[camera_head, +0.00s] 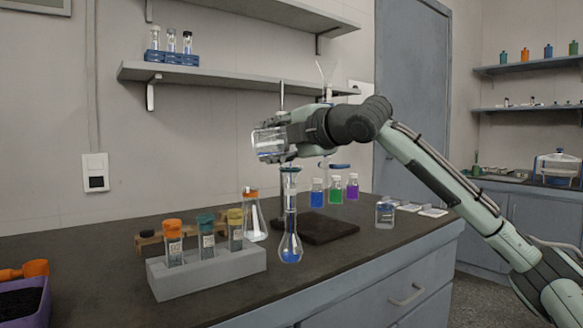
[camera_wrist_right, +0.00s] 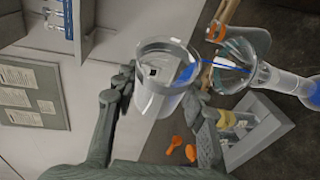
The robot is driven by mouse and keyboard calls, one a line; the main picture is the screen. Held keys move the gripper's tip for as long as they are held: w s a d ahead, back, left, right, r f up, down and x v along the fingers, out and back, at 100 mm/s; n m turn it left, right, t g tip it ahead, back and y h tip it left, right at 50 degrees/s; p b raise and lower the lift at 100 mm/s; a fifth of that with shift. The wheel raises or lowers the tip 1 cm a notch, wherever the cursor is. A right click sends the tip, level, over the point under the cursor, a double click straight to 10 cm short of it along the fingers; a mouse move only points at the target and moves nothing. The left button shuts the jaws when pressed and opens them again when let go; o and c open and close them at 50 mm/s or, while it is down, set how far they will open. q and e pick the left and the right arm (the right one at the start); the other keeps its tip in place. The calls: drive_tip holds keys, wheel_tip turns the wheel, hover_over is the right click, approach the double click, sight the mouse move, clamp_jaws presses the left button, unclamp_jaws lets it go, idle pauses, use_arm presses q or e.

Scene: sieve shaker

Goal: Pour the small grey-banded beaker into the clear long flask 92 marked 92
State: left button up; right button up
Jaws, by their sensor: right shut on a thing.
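My right gripper (camera_head: 284,142) is shut on a clear beaker (camera_head: 264,143), lying nearly on its side above the bench. In the right wrist view the fingers (camera_wrist_right: 160,95) clasp the beaker (camera_wrist_right: 158,98) from both sides. Blue shows at its rim, and a thin blue streak runs toward a clear flared mouth. The clear long-necked flask (camera_head: 290,246) stands upright below the gripper, with blue liquid in its bulb; its neck also shows in the right wrist view (camera_wrist_right: 285,82). I cannot read its marking or see a grey band. My left gripper is out of view.
A grey rack (camera_head: 213,275) with capped vials stands left of the flask, and an orange-capped conical flask (camera_head: 254,220) behind it. A dark mat (camera_head: 325,230), small coloured bottles (camera_head: 335,190) and another small beaker (camera_head: 385,214) are to the right. Shelves (camera_head: 220,77) hang above.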

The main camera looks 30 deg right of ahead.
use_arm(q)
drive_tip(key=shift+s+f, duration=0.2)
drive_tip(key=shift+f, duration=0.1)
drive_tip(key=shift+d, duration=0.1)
use_arm(e)
drive_tip(key=shift+r, duration=0.1)
idle(0.3)
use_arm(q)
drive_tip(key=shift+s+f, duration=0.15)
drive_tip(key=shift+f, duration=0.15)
use_arm(e)
drive_tip(key=shift+d+r+m, duration=0.1)
drive_tip(key=shift+m, duration=0.2)
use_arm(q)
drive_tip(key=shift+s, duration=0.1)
